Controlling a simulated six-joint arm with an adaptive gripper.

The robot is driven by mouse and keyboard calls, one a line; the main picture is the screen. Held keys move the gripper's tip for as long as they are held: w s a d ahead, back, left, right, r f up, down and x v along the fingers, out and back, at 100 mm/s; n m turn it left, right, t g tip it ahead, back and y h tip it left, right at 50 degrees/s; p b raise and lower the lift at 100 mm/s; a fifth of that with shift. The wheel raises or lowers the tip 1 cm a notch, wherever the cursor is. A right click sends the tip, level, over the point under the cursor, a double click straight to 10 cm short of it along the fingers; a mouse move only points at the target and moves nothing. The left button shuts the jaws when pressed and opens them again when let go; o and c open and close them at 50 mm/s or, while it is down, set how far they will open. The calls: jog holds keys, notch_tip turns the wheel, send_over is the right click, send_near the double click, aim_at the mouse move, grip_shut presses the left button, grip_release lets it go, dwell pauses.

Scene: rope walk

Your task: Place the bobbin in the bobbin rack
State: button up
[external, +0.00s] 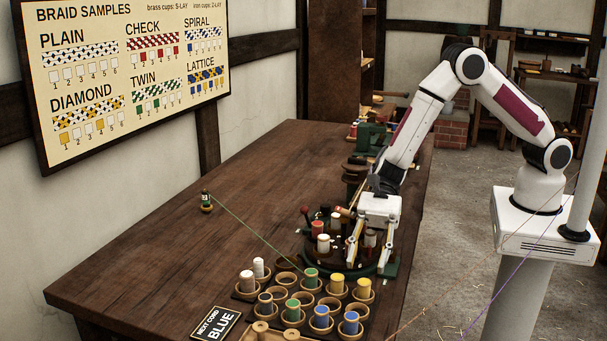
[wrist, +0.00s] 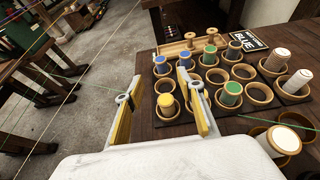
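The bobbin rack (external: 331,306) is a dark board of wooden cups at the table's front end. Some cups hold white, green, yellow or blue bobbins, and several are empty. The rack also shows in the wrist view (wrist: 244,79). A single green bobbin (external: 205,199) stands apart on the table at the left, with a green thread running from it towards the rack. My gripper (external: 368,265) is open, pointing down beside the round machine and behind the rack. Which bobbin is meant cannot be told.
The round machine (external: 318,257) carries several bobbins and stands close beside my gripper. A "NEXT CORD BLUE" sign (external: 216,323) and a wooden tray with bobbins (external: 262,328) are at the front. Thin threads cross the right side. The table's left half is mostly clear.

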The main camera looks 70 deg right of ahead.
dwell(0.4)
jog(key=w+d+r+m+t+h, duration=0.4)
jog(key=w+d+r+m+t, duration=0.4)
jog(key=w+d+r+m, duration=0.5)
jog(key=s+d+r+m+t+h, duration=0.1)
jog(key=d+r+m+h, duration=0.25)
jog(key=d+m, duration=0.45)
jog(key=s+d+r+m+t+h, duration=0.15)
jog(key=d+r+m, duration=0.35)
jog(key=d, duration=0.5)
jog(key=s+d+r+m+g+h, duration=0.2)
jog(key=s+d+m+h, duration=0.3)
jog(key=s+d+m, duration=0.9)
jog(key=s+d+f+m+g, duration=0.1)
jog(key=s+m, duration=0.6)
jog(key=s, duration=0.2)
jog(key=s+d+f+m+g, duration=0.1)
jog(key=s+f+m+g, duration=0.1)
jog(key=s+m, duration=0.5)
jog(key=shift+s+d+f+y, duration=0.15)
jog(key=shift+s+d+y, duration=0.2)
jog(key=shift+s, duration=0.75)
